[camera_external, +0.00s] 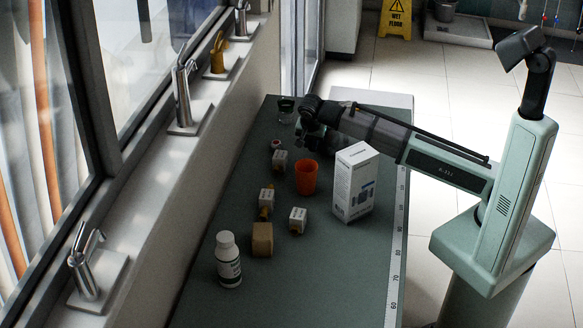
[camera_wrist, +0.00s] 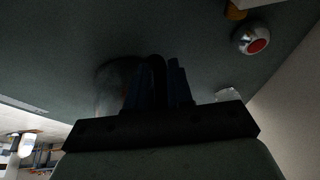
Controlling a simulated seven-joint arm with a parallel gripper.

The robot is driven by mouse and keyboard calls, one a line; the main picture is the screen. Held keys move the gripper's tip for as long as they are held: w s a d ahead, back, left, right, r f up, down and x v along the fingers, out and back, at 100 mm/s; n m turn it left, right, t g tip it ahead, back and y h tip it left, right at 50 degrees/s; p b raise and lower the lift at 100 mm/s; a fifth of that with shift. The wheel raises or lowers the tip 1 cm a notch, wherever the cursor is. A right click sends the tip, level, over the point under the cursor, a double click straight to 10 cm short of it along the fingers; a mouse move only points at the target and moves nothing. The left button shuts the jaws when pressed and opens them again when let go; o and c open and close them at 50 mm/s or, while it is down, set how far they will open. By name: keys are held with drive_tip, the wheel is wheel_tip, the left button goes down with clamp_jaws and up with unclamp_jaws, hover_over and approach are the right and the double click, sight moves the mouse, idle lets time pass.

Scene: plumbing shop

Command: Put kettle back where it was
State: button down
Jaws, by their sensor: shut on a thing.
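My gripper (camera_external: 307,130) is at the far part of the dark green table, beyond the orange cup. In the wrist view, its dark fingers (camera_wrist: 162,68) are close together. A dark, rounded, partly see-through thing (camera_wrist: 114,84), likely the kettle, shows just behind and left of the fingers, and my gripper is shut on it. The fingers hide much of it, and its handle and spout cannot be made out. In the external view my gripper and arm mostly hide it. I cannot tell whether it touches the table.
An orange cup (camera_external: 306,178) and a white box (camera_external: 354,182) stand nearer the camera. A glass jar (camera_external: 286,109) stands behind my gripper. A red-topped item (camera_wrist: 252,39), small boxes (camera_external: 298,220) and a white bottle (camera_external: 228,261) line the left side. The window wall bounds the left.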

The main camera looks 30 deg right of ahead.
drive_tip(key=c, duration=1)
unclamp_jaws()
drive_tip(key=shift+f, duration=0.1)
drive_tip(key=v, duration=1.2)
